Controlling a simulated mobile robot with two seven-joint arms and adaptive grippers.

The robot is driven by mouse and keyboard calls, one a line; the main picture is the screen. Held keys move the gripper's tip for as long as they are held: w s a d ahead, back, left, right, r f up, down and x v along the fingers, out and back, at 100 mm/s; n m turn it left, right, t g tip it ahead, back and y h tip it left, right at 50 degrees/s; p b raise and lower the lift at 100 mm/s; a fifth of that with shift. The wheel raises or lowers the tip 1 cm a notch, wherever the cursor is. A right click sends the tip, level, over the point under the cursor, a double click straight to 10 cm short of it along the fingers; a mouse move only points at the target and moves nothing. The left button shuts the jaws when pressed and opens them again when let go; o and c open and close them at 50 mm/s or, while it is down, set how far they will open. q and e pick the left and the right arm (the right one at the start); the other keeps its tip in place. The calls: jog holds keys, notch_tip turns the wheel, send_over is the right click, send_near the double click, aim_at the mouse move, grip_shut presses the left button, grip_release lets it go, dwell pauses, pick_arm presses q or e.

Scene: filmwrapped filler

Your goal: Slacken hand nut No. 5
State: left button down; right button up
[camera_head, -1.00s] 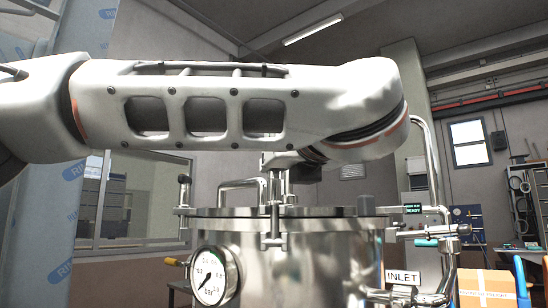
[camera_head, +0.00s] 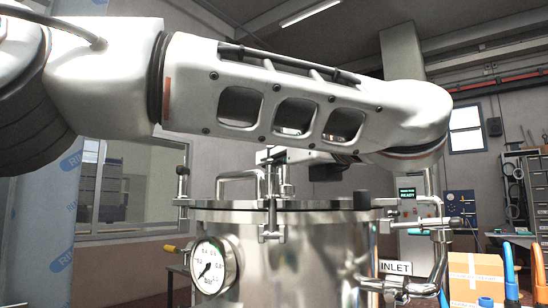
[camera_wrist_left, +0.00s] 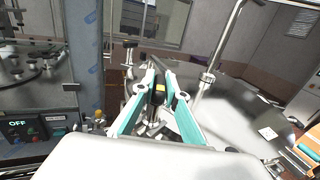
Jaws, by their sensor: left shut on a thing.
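The steel vessel (camera_head: 310,255) stands in front of me with a flat lid held by swing bolts. A front clamp bolt (camera_head: 272,200) and a left one (camera_head: 182,190) stand upright at its rim. In the wrist view, my left gripper (camera_wrist_left: 160,88) has its teal fingers closed around a dark hand nut (camera_wrist_left: 159,97) with a yellow mark on top. Its number is not readable. In the head view, my arm hides the gripped nut. My right gripper is not in view.
A pressure gauge (camera_head: 211,264) sits on the vessel's front left. Inlet piping with a valve (camera_head: 436,235) and an INLET sign (camera_head: 395,267) are at the right. A bent steel pipe (camera_wrist_left: 217,50) rises near the gripper. A cardboard box (camera_head: 475,278) stands at far right.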

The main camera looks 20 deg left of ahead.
pick_arm(q)
jog(key=c, duration=2)
grip_release()
jog(key=shift+a+f, duration=0.1)
jog(key=shift+f, duration=0.05)
